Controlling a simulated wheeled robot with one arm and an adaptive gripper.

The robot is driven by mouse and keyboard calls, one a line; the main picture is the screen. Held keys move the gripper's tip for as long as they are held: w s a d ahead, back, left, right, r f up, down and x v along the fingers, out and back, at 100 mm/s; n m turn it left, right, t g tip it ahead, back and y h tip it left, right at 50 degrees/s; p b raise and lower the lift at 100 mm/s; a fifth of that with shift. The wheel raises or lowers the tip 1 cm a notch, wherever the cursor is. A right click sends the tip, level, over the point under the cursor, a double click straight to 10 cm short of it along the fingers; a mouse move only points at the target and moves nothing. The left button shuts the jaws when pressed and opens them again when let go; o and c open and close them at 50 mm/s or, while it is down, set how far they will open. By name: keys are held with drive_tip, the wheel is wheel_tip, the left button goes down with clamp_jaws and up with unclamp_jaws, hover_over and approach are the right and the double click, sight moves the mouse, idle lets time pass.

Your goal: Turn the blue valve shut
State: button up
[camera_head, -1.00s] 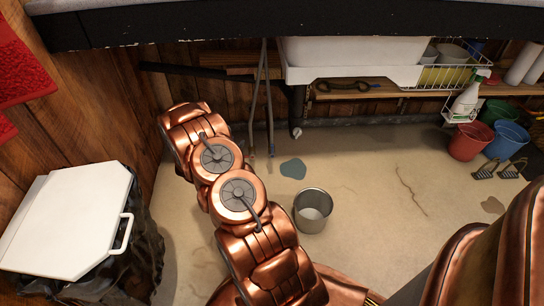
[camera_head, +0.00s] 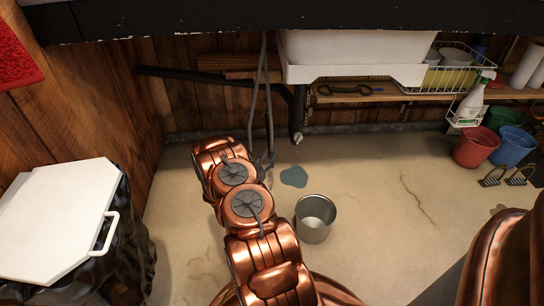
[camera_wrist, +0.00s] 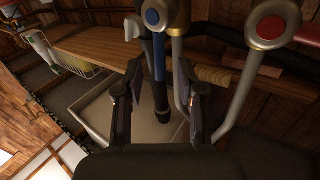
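The blue valve (camera_wrist: 152,17) shows at the top of the wrist view as a round metal head with a blue disc, partly cut off by the frame edge. A similar head with a red disc (camera_wrist: 270,28) is to its right, on a curved metal pipe. My gripper (camera_wrist: 160,108) is open, its two dark fingers apart, with the valve beyond the fingertips. Nothing is clearly held between the fingers; a dark pipe with a blue part (camera_wrist: 159,62) shows behind the gap. In the head view my arm hides the gripper, and I cannot make out the valve.
Thin grey pipes (camera_head: 269,105) hang beside a white sink (camera_head: 352,58). A metal bucket (camera_head: 314,220) stands on the floor. A white-lidded bin (camera_head: 55,220) is at left. Red (camera_head: 474,148) and blue (camera_head: 512,147) buckets stand at right. The middle floor is mostly clear.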

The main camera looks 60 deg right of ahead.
sight(272, 154)
drive_tip(key=shift+w+d+b, duration=0.15)
drive_tip(key=shift+d+b, duration=0.35)
drive_tip(key=shift+d, duration=1.2)
drive_tip(key=shift+c, duration=0.2)
clamp_jaws()
